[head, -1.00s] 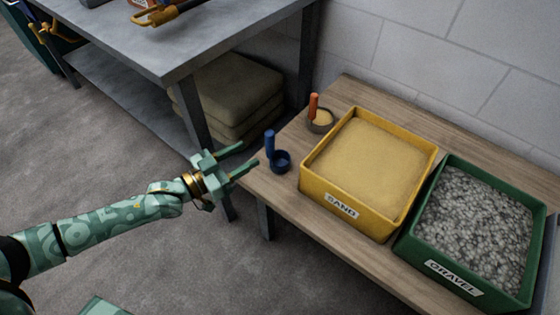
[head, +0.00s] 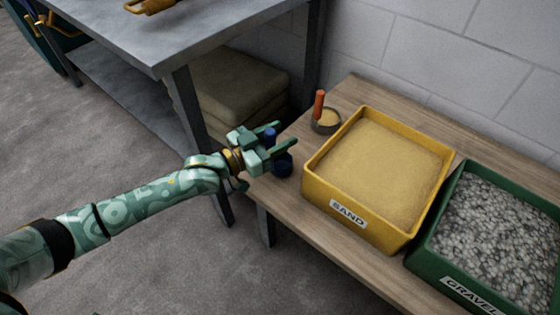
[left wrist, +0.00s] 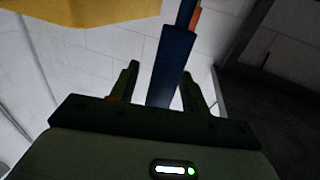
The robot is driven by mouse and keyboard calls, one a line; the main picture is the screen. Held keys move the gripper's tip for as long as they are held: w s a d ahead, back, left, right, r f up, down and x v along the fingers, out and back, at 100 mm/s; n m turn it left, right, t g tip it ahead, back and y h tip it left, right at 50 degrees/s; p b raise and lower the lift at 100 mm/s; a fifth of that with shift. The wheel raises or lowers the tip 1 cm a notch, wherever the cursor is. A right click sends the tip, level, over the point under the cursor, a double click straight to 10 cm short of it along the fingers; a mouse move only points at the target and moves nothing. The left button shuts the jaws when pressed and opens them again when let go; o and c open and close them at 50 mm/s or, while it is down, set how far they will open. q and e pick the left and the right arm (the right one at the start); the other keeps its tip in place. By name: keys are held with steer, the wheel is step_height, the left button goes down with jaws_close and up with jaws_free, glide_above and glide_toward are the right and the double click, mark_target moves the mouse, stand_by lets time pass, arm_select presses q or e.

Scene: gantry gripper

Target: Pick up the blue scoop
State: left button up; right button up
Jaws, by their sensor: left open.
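The blue scoop stands on the left end of the wooden bench; its round dark-blue cup (head: 283,165) shows in the head view, with its upright handle (head: 270,134) partly hidden by my gripper. My left gripper (head: 285,137) is open, with its fingers on either side of the handle. In the left wrist view the blue handle (left wrist: 172,62) rises between the two spread fingers (left wrist: 158,85). I cannot tell whether either finger touches it. My right gripper is not in view.
A scoop with an orange handle (head: 319,104) stands behind the blue one. A yellow sand bin (head: 345,215) and a green gravel bin (head: 424,262) stand to the right on the bench (head: 285,199). A grey metal table (head: 175,45) is at the left, with folded sacks (head: 235,85) beneath.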

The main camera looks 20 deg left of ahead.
arm_select(q)
steer(key=c, duration=1)
steer(key=shift+o, duration=0.2)
